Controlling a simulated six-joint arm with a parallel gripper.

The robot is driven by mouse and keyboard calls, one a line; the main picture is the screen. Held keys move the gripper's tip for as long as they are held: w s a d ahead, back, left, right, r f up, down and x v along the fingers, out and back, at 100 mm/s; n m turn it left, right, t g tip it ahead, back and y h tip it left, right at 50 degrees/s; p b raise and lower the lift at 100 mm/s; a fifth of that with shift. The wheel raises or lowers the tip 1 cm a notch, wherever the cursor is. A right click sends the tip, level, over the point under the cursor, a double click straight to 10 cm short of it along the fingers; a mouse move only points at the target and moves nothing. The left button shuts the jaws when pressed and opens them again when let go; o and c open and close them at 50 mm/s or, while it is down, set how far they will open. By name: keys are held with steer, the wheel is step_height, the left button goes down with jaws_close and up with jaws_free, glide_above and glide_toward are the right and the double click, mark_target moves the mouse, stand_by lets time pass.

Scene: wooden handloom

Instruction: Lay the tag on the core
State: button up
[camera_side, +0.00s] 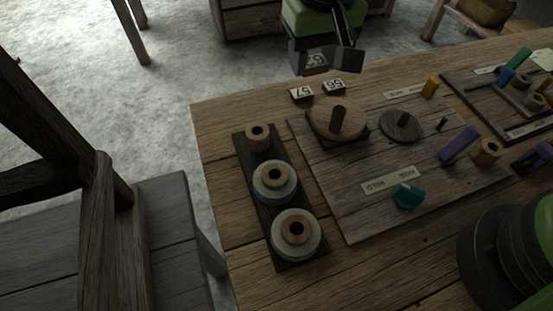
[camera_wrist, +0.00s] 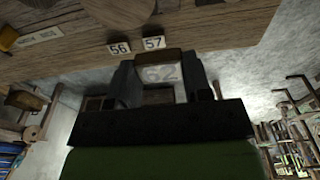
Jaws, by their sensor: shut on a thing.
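My gripper (camera_side: 325,62) is shut on a small pale number tag (camera_side: 315,58), held in the air beyond the far edge of the bench. In the wrist view the tag (camera_wrist: 160,73) sits between the two dark fingers and seems to read 62. Three wooden cores stand on a dark rack at the bench's left: a bare far core (camera_side: 257,137), a middle core (camera_side: 274,178) and a near core (camera_side: 296,230), the last two with pale wound rings. Another bare core (camera_side: 487,151) stands at the right. The held tag is apart from all of them.
Tags 57 (camera_side: 301,94) and 56 (camera_side: 335,86) lie near the far edge. A board (camera_side: 350,190) carries a wooden disc with a peg (camera_side: 338,118), a darker disc (camera_side: 401,125), a teal piece (camera_side: 408,196) and a purple block (camera_side: 459,145). A chair stands left.

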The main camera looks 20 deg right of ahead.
steer(key=s+a+r, duration=0.2)
steer(key=s+a, duration=0.8)
steer(key=s, duration=0.1)
glide_above(270, 191)
steer(key=w+d, duration=0.2)
steer(key=f, duration=0.5)
steer(key=shift+s+a+f, duration=0.2)
steer(key=shift+s+a, duration=0.05)
steer(key=shift+f, duration=2.15)
steer(key=shift+f, duration=0.4)
steer(key=o, duration=0.9)
